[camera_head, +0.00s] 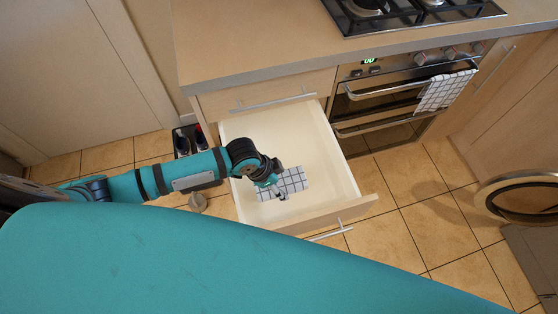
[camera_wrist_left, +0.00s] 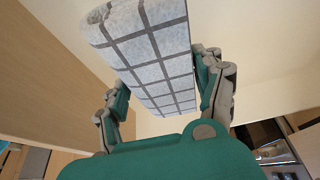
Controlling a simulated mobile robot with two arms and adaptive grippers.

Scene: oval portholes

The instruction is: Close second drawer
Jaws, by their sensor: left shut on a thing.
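The second drawer (camera_head: 335,182) is pulled well out below a shut top drawer (camera_head: 272,102), and its pale interior shows in the head view. Its handle (camera_head: 330,232) is on the front panel, partly hidden. My left gripper (camera_head: 274,187) is over the open drawer, shut on a white cloth with dark grid lines (camera_head: 293,181). In the left wrist view the cloth (camera_wrist_left: 150,50) lies between the two fingers. I cannot tell whether the cloth touches the drawer floor. My right gripper is out of view.
An oven (camera_head: 390,90) with a similar checked towel (camera_head: 445,91) on its handle stands right of the drawer, under a hob (camera_head: 410,12). A round appliance door (camera_head: 520,198) hangs open at far right. Dark shoe-like items (camera_head: 190,140) stand left of the drawer. Tiled floor (camera_head: 430,225) is clear on the right.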

